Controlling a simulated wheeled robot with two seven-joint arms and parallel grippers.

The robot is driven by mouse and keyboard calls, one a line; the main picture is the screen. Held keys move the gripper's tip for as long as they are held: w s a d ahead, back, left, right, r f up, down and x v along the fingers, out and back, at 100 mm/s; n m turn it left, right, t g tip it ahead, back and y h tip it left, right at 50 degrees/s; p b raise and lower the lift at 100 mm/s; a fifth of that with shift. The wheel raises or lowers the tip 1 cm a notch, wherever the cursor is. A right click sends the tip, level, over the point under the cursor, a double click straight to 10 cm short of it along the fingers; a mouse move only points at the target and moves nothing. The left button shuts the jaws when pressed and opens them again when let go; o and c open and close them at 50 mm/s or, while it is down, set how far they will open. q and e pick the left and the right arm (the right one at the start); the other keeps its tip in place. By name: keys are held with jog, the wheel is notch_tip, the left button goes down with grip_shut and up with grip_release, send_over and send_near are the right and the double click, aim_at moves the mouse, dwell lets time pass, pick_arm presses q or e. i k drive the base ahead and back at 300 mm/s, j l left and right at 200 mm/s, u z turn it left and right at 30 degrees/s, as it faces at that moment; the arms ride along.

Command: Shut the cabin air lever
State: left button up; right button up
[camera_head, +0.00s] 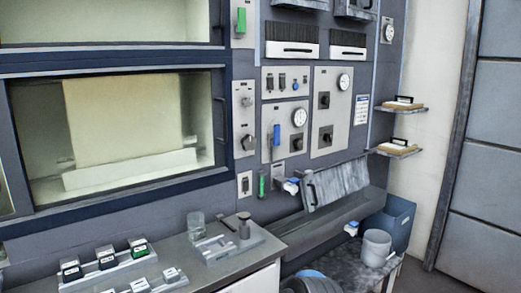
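I see several levers and knobs on the grey wall panels, and no label is readable, so I cannot tell which is the cabin air lever. A blue-tipped lever (277,136) points up on the panel with a round gauge (299,117). A green handle (241,21) is on the upper plate, and another green handle (262,185) is low on the wall. Neither of my grippers shows in this view.
A glass-fronted cabin (120,197) fills the left. A counter (200,270) below holds a glass beaker (196,225) and labelled blocks (105,257). A tilted grey flap (338,185), a white bucket (376,248) and small shelves (399,109) are at the right.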

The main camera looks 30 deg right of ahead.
aim_at(276, 142)
jog(key=z, duration=1.1)
jog(key=i+l, duration=0.65)
jog(key=l, duration=0.25)
jog(key=i+l+u, duration=0.1)
jog(key=i+l, duration=0.55)
jog(key=l, duration=0.25)
jog(key=i+l, duration=0.35)
jog(key=l, duration=0.15)
jog(key=i+l, duration=0.3)
jog(key=l, duration=0.15)
jog(key=u, duration=0.05)
